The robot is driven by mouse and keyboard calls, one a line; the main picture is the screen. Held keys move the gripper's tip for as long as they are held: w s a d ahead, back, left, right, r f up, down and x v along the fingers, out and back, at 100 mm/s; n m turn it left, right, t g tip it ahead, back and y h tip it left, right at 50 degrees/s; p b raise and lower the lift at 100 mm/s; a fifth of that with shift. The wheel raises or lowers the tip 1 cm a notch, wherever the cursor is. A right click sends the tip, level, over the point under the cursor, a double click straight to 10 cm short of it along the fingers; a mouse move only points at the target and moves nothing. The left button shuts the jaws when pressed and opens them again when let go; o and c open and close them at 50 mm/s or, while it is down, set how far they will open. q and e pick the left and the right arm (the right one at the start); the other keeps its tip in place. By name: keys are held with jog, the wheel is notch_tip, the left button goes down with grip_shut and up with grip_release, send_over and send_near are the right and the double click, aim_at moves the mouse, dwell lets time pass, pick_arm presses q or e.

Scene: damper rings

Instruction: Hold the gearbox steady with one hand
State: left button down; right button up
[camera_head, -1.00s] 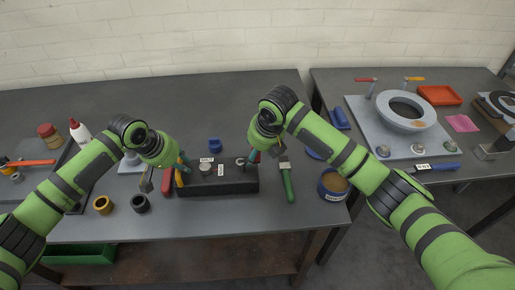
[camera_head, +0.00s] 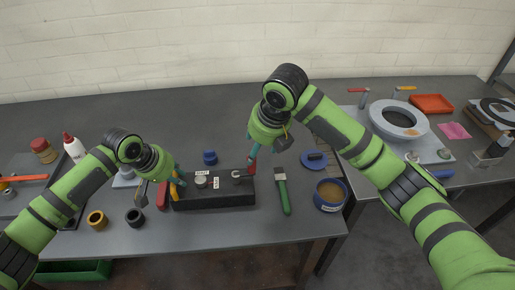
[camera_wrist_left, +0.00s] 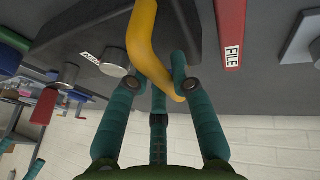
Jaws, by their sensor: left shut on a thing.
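The gearbox (camera_head: 235,198) is a dark block on the near table with round metal parts and small white labels on top. A yellow bent handle (camera_wrist_left: 143,35) is at its left end. My left gripper (camera_head: 177,178) is shut on this handle; in the left wrist view its teal fingers (camera_wrist_left: 162,88) close around it. My right gripper (camera_head: 250,150) is above the gearbox's right end, beside a red piece (camera_head: 252,158). Whether its fingers are open, or hold that piece, is unclear.
A red file (camera_head: 162,195) lies just left of the gearbox. A green-handled brush (camera_head: 284,195) and a blue-rimmed tin (camera_head: 331,194) are to the right. Two rings, yellow (camera_head: 96,219) and black (camera_head: 134,217), lie in front left. A blue part (camera_head: 210,157) stands behind.

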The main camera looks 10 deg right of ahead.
pick_arm(q)
jog(key=shift+s+d+f, duration=0.1)
jog(key=shift+s+f, duration=0.1)
jog(key=shift+f, duration=0.05)
jog(key=c, duration=1)
grip_release()
jog(key=shift+w, duration=0.2)
jog(key=shift+r, duration=0.1)
